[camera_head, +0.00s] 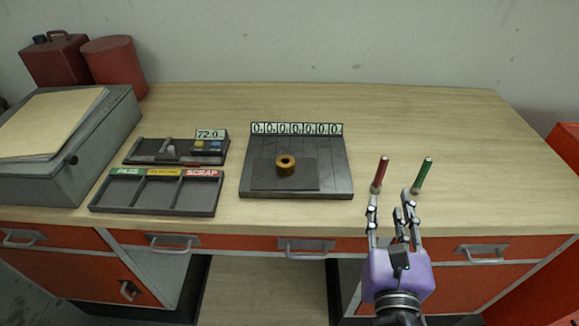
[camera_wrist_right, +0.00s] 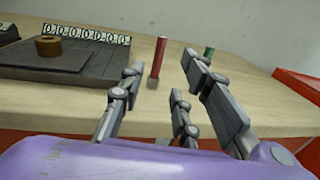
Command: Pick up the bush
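The bush, a short brass-coloured ring with a centre hole (camera_head: 286,165), stands on the dark pad of a grey plate (camera_head: 335,184) in the middle of the bench. It also shows at the upper left in the right wrist view (camera_wrist_right: 49,48). My right gripper (camera_head: 389,203) is to the right of the plate, at the bench's front edge. Its fingers are spread and nothing is between them; they show open in the right wrist view too (camera_wrist_right: 160,75). My left gripper is not in either view.
A red pin (camera_head: 380,173) and a green pin (camera_head: 423,174) stand upright just beyond my right fingers. A tray marked PASS and SCRAP (camera_head: 150,210), a gauge block reading 72.0 (camera_head: 150,151) and a grey box (camera_head: 108,140) are at left. The bench's back right is clear.

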